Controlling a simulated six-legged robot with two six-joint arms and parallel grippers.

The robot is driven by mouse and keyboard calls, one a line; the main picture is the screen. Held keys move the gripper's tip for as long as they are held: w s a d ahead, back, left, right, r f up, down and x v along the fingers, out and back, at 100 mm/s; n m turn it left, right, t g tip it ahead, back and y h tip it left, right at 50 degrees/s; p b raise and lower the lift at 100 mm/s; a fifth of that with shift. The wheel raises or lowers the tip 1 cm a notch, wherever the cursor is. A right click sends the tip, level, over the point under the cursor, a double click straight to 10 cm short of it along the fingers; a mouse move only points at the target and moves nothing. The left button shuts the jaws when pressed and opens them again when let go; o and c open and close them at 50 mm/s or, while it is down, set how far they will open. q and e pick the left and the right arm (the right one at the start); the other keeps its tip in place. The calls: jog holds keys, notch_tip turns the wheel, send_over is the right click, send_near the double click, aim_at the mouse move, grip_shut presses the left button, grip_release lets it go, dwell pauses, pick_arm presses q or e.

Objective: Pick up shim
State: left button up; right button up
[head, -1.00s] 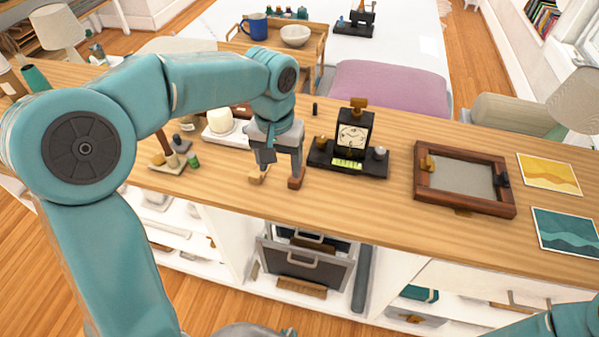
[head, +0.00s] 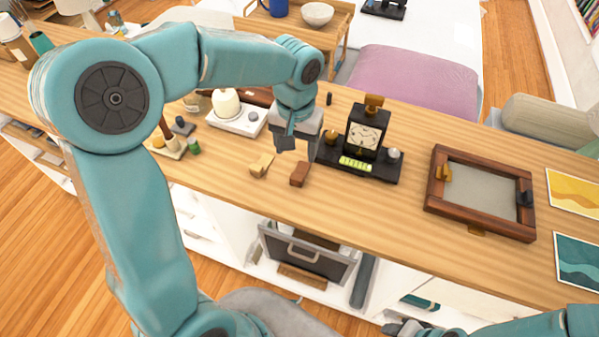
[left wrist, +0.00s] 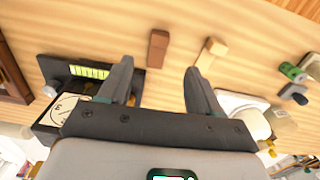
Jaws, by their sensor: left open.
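Two small wooden pieces lie apart on the counter: a pale tan one with a stepped shape (head: 262,165) and a red-brown block (head: 300,174). I cannot tell for sure which is the shim. In the left wrist view the brown block (left wrist: 158,48) and tan piece (left wrist: 211,55) lie beyond my fingertips. My left gripper (head: 298,148) is open and empty, above the counter just behind the brown block; its two fingers also show in the left wrist view (left wrist: 157,82). My right gripper (head: 403,328) shows only partly at the bottom edge, its jaws unclear.
A black clock stand (head: 362,140) is close to the right of my left gripper. A white tray with a candle-like object (head: 235,121) is to the left. A framed panel (head: 484,190) lies farther right. The counter's front middle is clear.

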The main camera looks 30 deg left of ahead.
pick_arm(q)
send_over(296, 176)
jog(key=f, duration=0.4)
jog(key=shift+d+f, duration=0.25)
jog(key=shift+f, duration=0.15)
jog(key=shift+s+a+f, duration=0.1)
jog(key=shift+a+f, duration=0.05)
jog(key=shift+f, duration=0.35)
jog(key=f, duration=0.4)
jog(key=shift+w+p, duration=0.2)
jog(key=shift+p, duration=0.2)
jog(key=shift+s+a+f, duration=0.1)
jog(key=shift+f, duration=0.3)
jog(key=shift+c, duration=0.6)
jog(key=c, duration=1)
